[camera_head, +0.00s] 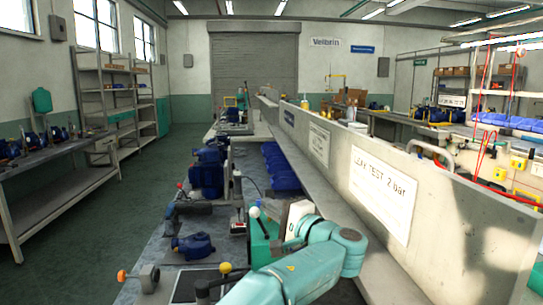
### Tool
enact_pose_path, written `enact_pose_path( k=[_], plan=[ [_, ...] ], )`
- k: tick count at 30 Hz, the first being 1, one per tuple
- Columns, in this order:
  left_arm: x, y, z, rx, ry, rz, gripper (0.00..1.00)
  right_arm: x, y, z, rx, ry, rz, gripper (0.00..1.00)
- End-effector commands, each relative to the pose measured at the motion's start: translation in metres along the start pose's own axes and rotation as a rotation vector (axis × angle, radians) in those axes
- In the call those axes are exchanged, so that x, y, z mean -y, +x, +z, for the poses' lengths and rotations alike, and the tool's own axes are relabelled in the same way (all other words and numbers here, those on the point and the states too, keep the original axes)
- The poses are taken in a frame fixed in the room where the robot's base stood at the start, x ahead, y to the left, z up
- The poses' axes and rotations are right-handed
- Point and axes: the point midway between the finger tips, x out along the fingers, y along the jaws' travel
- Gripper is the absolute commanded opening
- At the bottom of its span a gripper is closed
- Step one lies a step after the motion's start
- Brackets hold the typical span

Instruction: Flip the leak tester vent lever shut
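The leak tester seems to be the teal box (262,246) with a white front panel (299,214), on the bench beside the partition. A lever with a white ball knob (254,212) stands up at its left side. Another lever with a yellow ball (225,268) stands nearer to me; I cannot tell which is the vent lever or whether it is shut. My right gripper is out of view.
A blue pump (194,246) lies on the bench left of the box. A larger blue pump (206,173) and blue bins (280,168) are farther back. A fixture with an orange knob (122,276) is at near left. The partition with a LEAK TEST sign (382,193) bounds the right.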

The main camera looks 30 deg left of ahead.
Motion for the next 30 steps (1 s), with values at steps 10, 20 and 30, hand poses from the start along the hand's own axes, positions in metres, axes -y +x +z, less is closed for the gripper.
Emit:
enact_pose_path(
  k=[10, 20, 30],
  plan=[
    [0.097, 0.007, 0.01, 0.0, -0.008, 0.001, 0.0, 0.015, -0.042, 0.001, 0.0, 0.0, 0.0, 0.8],
    [0.158, 0.011, 0.016, -0.001, -0.005, 0.002, 0.0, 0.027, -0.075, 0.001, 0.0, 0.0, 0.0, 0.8],
    [0.166, 0.011, 0.017, -0.001, -0.003, 0.002, 0.0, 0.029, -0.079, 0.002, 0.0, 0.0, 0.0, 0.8]
  ],
)
